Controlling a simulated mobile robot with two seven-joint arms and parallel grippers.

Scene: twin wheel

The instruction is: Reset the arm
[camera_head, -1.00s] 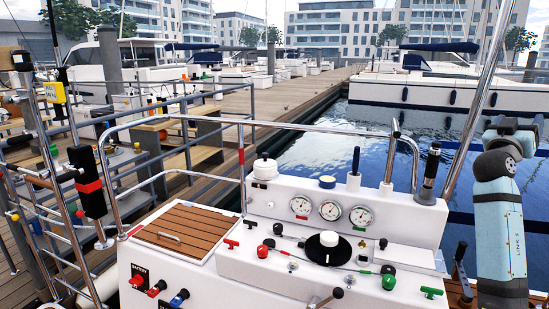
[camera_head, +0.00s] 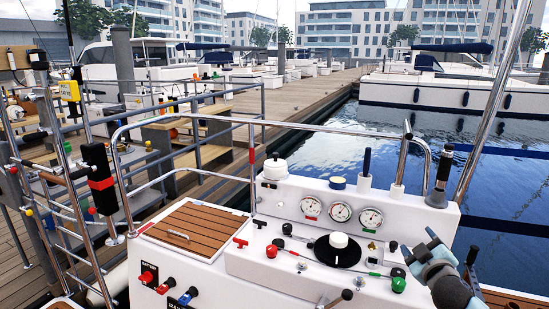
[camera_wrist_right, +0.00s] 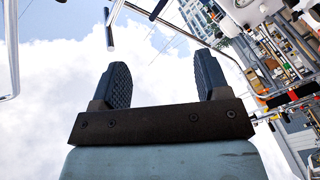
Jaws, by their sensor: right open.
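My right gripper (camera_head: 421,246) shows at the lower right of the head view, near the right end of the white control console (camera_head: 300,228). In the right wrist view my right gripper (camera_wrist_right: 163,78) has its two dark ribbed fingers wide apart. Nothing is between them, and sky with clouds lies behind. Most of my right arm is below the head view's edge. My left gripper is in neither current view.
The console carries gauges (camera_head: 341,211), a black dial with a white knob (camera_head: 338,241) and a green knob (camera_head: 398,284). A chrome rail (camera_head: 300,127) arches behind it. A slatted wooden hatch (camera_head: 195,229) lies left. A slanted metal pole (camera_head: 495,105) stands at right.

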